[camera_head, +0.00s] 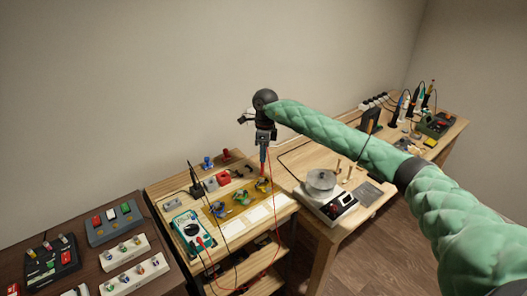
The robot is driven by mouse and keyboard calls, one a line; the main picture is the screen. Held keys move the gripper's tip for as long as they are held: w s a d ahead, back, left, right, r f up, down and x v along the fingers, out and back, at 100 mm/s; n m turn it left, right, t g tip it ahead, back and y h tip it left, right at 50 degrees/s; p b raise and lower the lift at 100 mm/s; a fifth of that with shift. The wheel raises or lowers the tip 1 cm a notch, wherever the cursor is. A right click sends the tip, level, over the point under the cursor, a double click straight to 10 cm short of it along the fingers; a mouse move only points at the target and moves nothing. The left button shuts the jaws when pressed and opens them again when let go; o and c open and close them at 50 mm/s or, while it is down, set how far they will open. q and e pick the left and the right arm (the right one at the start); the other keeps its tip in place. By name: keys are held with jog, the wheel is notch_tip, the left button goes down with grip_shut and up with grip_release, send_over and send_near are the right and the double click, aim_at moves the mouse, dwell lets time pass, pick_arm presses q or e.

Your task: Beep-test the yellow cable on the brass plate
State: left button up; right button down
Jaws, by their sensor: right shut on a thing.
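My right gripper (264,148) points down above the small wooden bench, shut on a probe with a red lead (269,172). The probe itself is thin and mostly hidden by the jaws. Below is the brass plate (229,204), with the yellow cable (263,185) at its right end, close under the gripper; I cannot tell whether the tip touches anything. A blue cable (241,197) and a green cable (217,209) lie farther left on the plate. A teal multimeter (192,232) lies at the front left. My left gripper is not in view.
A black probe (194,178) with a dark lead stands behind the multimeter. Red and dark blocks (223,179) sit at the back. White cards (259,215) lie in front of the plate. A hot plate with a pot (321,183) stands right; dark trays (115,221) stand left.

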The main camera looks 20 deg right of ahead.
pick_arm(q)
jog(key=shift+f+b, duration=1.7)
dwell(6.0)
